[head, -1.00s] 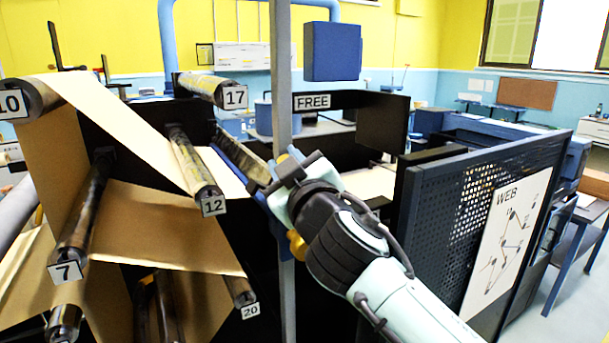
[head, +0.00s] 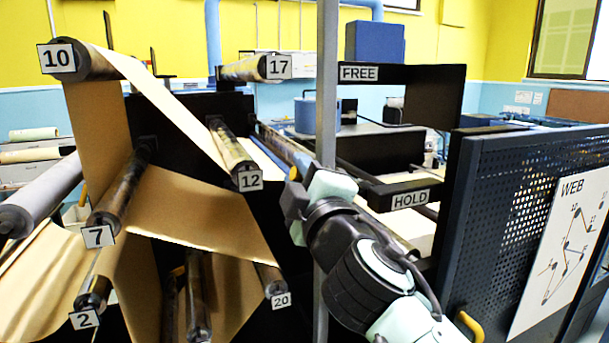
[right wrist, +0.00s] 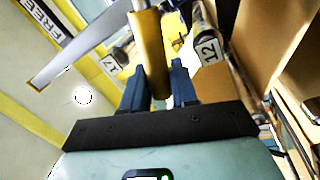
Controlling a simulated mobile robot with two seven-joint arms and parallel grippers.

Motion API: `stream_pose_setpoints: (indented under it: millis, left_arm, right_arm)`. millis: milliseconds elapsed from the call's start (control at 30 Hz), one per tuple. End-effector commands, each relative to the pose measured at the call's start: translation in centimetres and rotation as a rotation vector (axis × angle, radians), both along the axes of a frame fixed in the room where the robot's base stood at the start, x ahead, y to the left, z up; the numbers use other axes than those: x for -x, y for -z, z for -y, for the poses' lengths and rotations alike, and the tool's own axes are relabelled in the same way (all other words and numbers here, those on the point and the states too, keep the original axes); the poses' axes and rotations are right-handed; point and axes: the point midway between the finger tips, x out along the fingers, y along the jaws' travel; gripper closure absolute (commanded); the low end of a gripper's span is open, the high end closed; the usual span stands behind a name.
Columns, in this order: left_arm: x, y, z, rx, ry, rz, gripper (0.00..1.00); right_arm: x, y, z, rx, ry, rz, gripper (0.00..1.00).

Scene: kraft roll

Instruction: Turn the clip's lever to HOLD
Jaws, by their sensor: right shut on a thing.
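My right gripper (right wrist: 157,84) is shut on a yellow cylindrical lever handle (right wrist: 150,45), with a dark finger on each side of it. In the head view my right gripper (head: 296,196) is at the grey upright post, partly hidden by its own wrist, and a small yellow part (head: 292,173) shows beside it. The FREE label (head: 359,73) is on the upper black bar, and the HOLD label (head: 410,199) is on a lower black bar, to the right of the gripper. The rest of the clip is hidden. My left gripper is not in view.
A grey upright post (head: 327,80) stands in front of the rollers. Brown kraft web (head: 200,205) runs over numbered rollers at the left. A perforated dark panel (head: 500,210) with a WEB diagram (head: 562,255) stands close at the right.

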Motion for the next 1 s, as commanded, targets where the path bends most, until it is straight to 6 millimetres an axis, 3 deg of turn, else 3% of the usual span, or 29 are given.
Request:
stream_pose_setpoints:
  millis: [433, 467, 500, 833, 1000]
  left_arm:
    - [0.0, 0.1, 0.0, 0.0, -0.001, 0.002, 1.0]
    - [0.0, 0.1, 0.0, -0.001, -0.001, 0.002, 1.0]
    - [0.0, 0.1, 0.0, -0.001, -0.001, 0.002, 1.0]
    - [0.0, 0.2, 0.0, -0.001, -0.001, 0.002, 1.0]
    - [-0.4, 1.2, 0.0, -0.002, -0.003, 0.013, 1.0]
  right_arm:
    - [0.0, 0.3, -0.2, 0.017, -0.002, 0.003, 1.0]
    - [0.0, 0.3, -0.3, 0.017, -0.002, 0.002, 0.66]
    - [0.0, 0.3, -0.3, 0.017, -0.002, 0.002, 0.54]
    - [0.2, 0.2, 0.0, 0.012, 0.0, 0.003, 0.54]
    - [2.0, 0.7, 0.6, 0.01, -0.001, 0.005, 0.54]
